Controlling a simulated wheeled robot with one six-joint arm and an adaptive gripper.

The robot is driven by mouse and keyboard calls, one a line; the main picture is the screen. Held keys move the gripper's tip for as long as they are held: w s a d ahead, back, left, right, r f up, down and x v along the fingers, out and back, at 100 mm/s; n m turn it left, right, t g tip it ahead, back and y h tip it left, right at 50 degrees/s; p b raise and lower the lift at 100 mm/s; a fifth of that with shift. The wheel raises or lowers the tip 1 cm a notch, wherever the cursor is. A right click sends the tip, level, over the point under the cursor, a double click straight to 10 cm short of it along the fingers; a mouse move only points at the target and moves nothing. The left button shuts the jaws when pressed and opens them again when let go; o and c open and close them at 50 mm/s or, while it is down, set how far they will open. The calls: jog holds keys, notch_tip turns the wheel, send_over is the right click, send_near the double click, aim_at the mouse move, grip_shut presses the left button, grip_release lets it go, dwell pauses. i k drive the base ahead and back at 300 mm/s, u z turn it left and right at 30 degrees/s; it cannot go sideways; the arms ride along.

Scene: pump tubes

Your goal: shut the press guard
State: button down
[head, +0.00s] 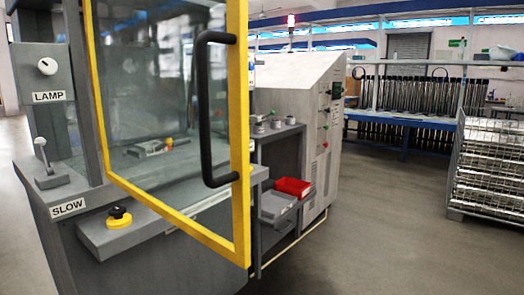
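The press guard (243,130) is a clear panel in a yellow frame in the head view. It stands swung open, its free edge towards me and to the right of the press body. A black bar handle (205,110) runs upright on the guard near that free edge. The grey press (75,205) stands at the left, with its bed seen through the panel. My gripper is not in view.
A LAMP knob (47,66), a SLOW lever (43,155) and a yellow-ringed black button (119,217) sit on the press. A red bin (293,187) and grey cabinet (310,110) stand behind the guard. Floor (390,230) is clear at right, up to a wire cage (488,170).

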aim_at(236, 38)
jog(key=z, duration=0.3)
jog(key=k, duration=0.95)
jog(key=u, duration=1.35)
